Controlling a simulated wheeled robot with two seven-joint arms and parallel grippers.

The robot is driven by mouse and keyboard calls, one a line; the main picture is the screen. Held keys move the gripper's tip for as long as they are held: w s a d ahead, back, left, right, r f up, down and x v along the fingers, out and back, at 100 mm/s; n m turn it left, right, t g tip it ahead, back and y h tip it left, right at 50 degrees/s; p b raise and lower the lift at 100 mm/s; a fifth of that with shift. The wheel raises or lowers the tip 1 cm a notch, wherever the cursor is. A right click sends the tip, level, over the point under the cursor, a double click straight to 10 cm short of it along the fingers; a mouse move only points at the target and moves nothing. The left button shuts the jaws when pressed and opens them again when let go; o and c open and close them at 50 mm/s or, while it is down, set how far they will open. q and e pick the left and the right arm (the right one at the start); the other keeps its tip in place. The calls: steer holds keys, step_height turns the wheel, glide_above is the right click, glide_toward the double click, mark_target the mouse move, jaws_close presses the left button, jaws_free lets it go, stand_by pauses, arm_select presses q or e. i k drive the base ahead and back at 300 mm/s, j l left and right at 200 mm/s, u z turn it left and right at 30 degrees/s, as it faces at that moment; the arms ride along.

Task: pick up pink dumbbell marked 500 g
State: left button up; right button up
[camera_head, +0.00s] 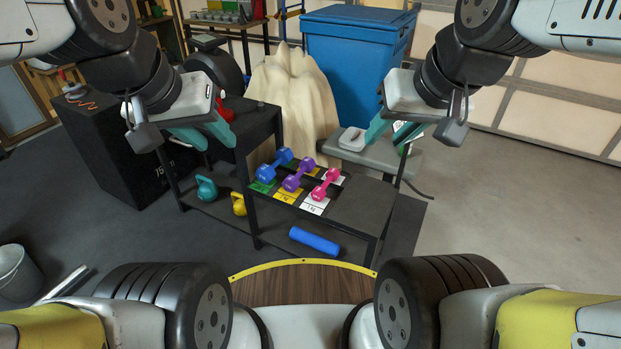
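A pink dumbbell (325,184) lies on a white card at the right of a row of three on the dark rack shelf. Any mark on the dumbbell itself is too small to read. A purple dumbbell (298,174) lies left of it and a blue dumbbell (273,165) further left. My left gripper (218,139) is up at the left, with its teal fingers apart and nothing seen between them. My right gripper (388,136) is up at the right, above and beyond the pink dumbbell, with its teal fingers apart. Neither gripper touches a dumbbell.
The dark rack (352,212) holds coloured cards under the dumbbells. Below are a blue roller (314,240), a teal kettlebell (206,188) and a yellow kettlebell (239,204). A black box (125,150) stands left, a blue bin (357,60) behind. A grey bench pad (385,152) lies under my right gripper.

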mark_target(318, 194)
steer(key=i+j+u, duration=0.15)
steer(key=i, duration=0.8)
